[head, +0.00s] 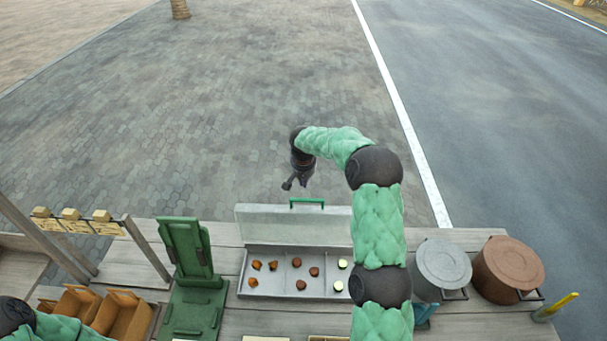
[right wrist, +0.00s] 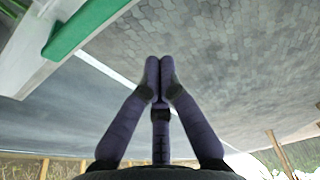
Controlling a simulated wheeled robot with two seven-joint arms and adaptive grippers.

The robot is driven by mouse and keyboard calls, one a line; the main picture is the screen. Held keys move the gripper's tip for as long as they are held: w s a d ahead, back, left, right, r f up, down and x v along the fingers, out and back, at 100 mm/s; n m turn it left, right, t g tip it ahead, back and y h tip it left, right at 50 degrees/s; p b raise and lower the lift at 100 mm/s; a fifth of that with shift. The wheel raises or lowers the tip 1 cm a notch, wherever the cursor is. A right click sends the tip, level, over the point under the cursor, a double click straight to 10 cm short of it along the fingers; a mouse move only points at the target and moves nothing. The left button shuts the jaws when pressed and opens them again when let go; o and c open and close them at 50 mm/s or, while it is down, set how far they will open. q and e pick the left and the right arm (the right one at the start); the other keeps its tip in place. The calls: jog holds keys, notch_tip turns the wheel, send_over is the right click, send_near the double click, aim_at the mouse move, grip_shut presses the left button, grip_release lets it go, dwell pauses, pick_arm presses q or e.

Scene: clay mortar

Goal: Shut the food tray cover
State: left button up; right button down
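The food tray (head: 320,262) is a pale grey shallow box on the wooden counter, with several orange, brown and pale green food pieces in its compartments. Its cover (head: 280,230) stands open, raised at the tray's far side. A green handle (head: 307,201) is on the cover's upper edge. My right gripper (head: 290,184) hangs above and beyond the cover, just left of the handle and apart from it. In the right wrist view its fingertips (right wrist: 159,65) meet with nothing between them, and the green handle (right wrist: 85,28) is at upper left. My left gripper is out of view.
A green folding stand (head: 190,265) is left of the tray, with wooden boxes (head: 122,312) farther left. A grey lidded pot (head: 441,265) and a brown one (head: 507,264) stand at right. Paved ground (head: 200,110) beyond the counter is clear.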

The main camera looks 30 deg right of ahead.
jog(key=s, duration=0.1)
jog(key=s+a, duration=0.2)
jog(key=shift+s+f, duration=0.15)
jog(key=shift+f, duration=0.15)
dwell(0.5)
